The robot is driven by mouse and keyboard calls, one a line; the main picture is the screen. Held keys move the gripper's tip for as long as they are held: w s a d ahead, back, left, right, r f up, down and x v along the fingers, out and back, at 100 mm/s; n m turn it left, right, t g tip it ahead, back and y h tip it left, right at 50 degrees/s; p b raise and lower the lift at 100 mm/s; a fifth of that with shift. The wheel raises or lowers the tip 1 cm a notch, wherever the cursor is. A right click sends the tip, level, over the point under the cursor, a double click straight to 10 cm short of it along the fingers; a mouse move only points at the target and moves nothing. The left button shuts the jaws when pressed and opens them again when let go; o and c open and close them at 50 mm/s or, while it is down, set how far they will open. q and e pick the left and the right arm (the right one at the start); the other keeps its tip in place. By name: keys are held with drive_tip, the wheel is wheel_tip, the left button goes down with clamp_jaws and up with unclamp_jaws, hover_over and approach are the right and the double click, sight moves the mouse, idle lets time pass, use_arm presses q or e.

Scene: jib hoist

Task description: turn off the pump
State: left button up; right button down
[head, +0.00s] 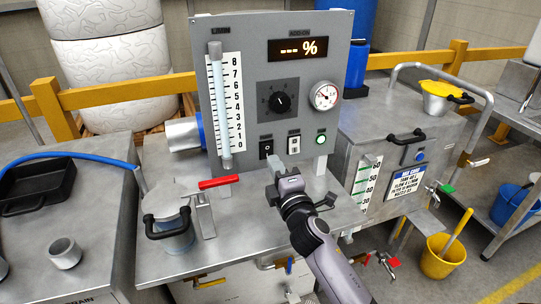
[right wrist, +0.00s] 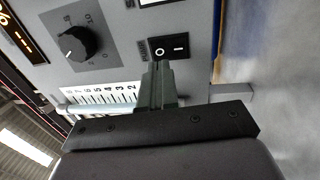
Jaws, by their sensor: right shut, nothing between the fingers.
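A grey control panel (head: 261,100) stands upright on a steel bench. In the right wrist view the rocker (right wrist: 170,47) shows white O and I marks; I cannot tell which side is pressed in. My right gripper (head: 273,167) is shut and empty, just below the rocker in the head view. In the right wrist view its fingertips (right wrist: 160,68) are close to the rocker's edge; I cannot tell whether they touch. My left gripper is not in view.
The panel also carries a white switch (head: 294,144), a lit green button (head: 321,138), a knob (head: 280,101), a dial gauge (head: 324,96) and a sight tube (head: 219,105). A red-handled valve lever (head: 220,182) and a lidded pot (head: 172,215) stand left of my gripper.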

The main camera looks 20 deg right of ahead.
sight(267, 147)
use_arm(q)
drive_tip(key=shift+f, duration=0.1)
use_arm(e)
drive_tip(key=shift+w+r, duration=0.2)
drive_tip(key=shift+w, duration=1.6)
drive_tip(key=shift+w+r, duration=0.15)
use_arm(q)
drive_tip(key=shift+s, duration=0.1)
